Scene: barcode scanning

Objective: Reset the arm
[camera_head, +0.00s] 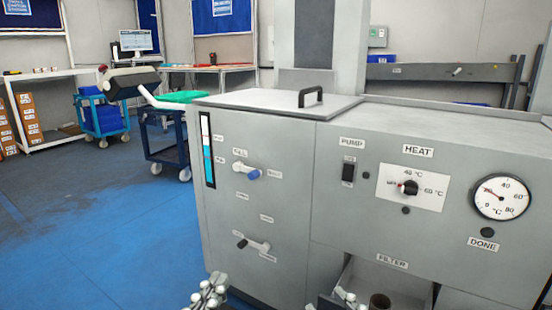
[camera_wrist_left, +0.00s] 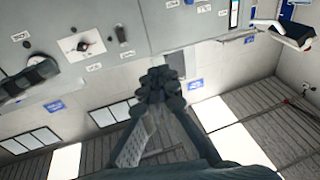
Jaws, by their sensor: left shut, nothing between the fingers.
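My left gripper (camera_head: 208,292) shows at the bottom edge of the head view, in front of the grey machine's lower left part. It also shows in the left wrist view (camera_wrist_left: 163,84), its fingers together with nothing between them. What looks like my right gripper (camera_head: 345,298) shows only in part at the bottom edge, by the open filter compartment. Its opening cannot be made out. The grey machine (camera_head: 270,140) has a lid with a black handle, two levers, a pump switch, a heat knob and a round gauge.
The open compartment (camera_head: 405,289) under the FILTER label holds a dark round piece (camera_head: 380,301). A cart with a green tray (camera_head: 183,97), a blue-bin cart (camera_head: 101,115) and a white shelf (camera_head: 48,74) stand behind left. The blue floor (camera_head: 90,220) at left is clear.

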